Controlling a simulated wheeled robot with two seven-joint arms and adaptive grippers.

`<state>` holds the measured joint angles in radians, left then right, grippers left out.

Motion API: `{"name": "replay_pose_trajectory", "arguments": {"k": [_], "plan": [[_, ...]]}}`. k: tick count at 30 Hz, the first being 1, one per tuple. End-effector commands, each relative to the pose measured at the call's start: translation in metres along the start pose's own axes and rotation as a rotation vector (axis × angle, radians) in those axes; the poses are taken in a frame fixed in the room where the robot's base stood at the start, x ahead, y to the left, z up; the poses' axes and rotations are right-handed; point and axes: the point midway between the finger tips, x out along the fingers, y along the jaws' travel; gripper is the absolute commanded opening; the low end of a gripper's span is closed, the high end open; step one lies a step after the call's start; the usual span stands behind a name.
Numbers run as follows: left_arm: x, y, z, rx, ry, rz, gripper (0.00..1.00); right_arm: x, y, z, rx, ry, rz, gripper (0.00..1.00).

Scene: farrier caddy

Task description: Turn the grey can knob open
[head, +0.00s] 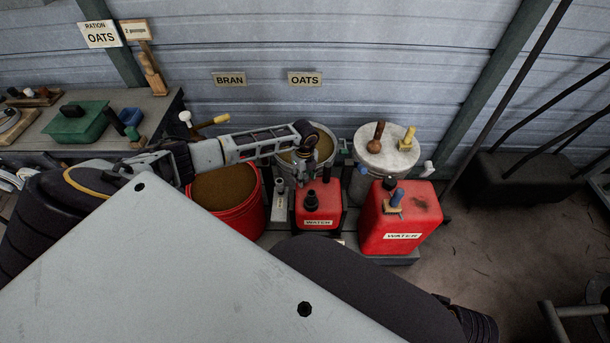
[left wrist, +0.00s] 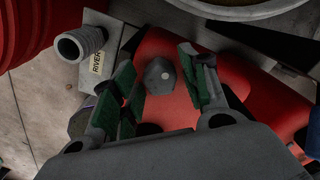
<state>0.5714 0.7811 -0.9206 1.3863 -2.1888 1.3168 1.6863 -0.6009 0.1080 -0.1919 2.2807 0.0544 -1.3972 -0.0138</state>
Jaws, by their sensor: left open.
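A small red can (head: 332,212) marked WATER stands on the low platform, with a dark knob (head: 311,197) on its top. In the left wrist view a grey faceted knob (left wrist: 159,76) sits over the red can's top (left wrist: 165,112). My left gripper (head: 318,172) reaches down over this can. In the left wrist view its green-padded fingers (left wrist: 158,66) are open, one on each side of the knob, with gaps showing. My right gripper is out of view.
A red bucket (head: 253,218) stands on the left. Behind are an open metal bin (head: 292,163) and a lidded bin (head: 390,157). Floor at the right is partly free.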

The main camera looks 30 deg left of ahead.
Motion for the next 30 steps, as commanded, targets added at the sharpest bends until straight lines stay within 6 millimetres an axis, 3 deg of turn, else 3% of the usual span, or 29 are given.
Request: {"name": "replay_pose_trajectory", "arguments": {"k": [30], "plan": [[-0.049, 0.000, 0.000, 0.000, 0.000, -0.001, 0.44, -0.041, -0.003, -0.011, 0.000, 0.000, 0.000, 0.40]]}}
